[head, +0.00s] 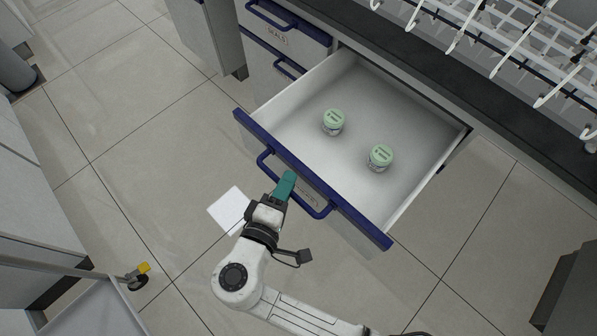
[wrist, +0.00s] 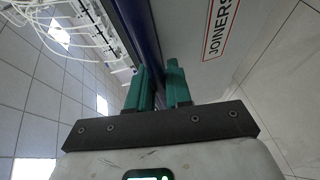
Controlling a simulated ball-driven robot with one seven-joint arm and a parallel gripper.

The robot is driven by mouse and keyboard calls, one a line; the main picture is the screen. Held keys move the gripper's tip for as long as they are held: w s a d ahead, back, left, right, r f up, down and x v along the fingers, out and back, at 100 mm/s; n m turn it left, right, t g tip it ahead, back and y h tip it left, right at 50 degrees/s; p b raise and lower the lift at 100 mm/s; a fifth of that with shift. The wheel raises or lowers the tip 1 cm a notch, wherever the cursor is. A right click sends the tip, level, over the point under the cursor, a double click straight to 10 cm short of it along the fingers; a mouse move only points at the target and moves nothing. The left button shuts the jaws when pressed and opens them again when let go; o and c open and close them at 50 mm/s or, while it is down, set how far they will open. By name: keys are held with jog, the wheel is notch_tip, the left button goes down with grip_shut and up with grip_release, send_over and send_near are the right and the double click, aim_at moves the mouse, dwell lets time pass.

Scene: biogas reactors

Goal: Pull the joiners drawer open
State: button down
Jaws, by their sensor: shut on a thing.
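The joiners drawer (head: 340,203) stands pulled out from the bench, with a dark blue front edge and a pale grey inside. Its red-framed JOINERS label (wrist: 221,22) shows in the wrist view. Two jars with green lids, one jar (head: 333,122) farther back and one jar (head: 380,158) to the right, stand upright and apart inside. My gripper (head: 286,182), with green fingers, is shut on the drawer's blue handle (head: 265,163). In the wrist view the blue handle bar (wrist: 138,28) runs between the fingers; the gripped part is hidden.
A closed drawer (head: 285,38) with its own blue handle is to the upper left. A white wire rack (head: 500,40) stands on the dark benchtop (head: 420,70). A white sheet (head: 229,210) lies on the tiled floor. A cart with a yellow-topped caster (head: 138,272) is at lower left.

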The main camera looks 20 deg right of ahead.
jog(key=shift+s+a, duration=0.55)
jog(key=shift+a, duration=0.3)
jog(key=c, duration=1.1)
grip_release()
jog(key=shift+a, duration=0.1)
jog(key=v, duration=1)
jog(key=shift+s+a, duration=0.15)
jog(key=shift+s, duration=0.15)
